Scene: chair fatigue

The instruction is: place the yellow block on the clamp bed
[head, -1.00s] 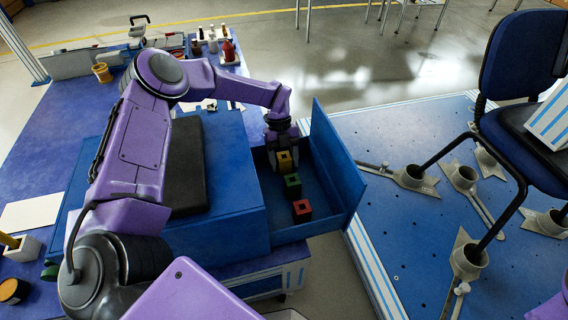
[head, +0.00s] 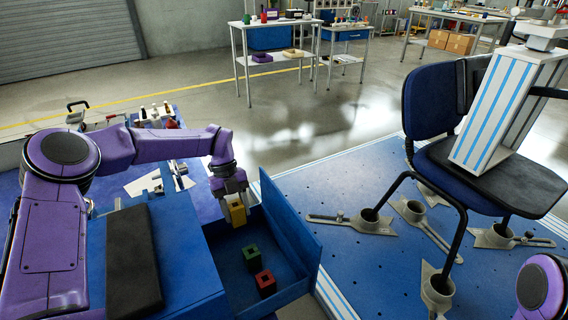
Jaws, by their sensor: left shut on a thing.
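My left gripper (head: 234,203) is shut on the yellow block (head: 236,214) and holds it over the far part of the open blue drawer (head: 295,227). A green block (head: 251,257) and a red block (head: 265,283) lie in the drawer, nearer to me than the yellow one. The clamp bed, a blue perforated platform (head: 345,262), lies to the right, with grey clamps (head: 371,222) around the chair's legs. My right gripper is out of view; only a purple part of my right arm shows at the lower right.
A blue chair (head: 432,104) stands on the clamp bed, with a white-and-blue striped column (head: 494,112) over its seat. The drawer's raised front panel stands between the yellow block and the bed. The bed's near left area is bare.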

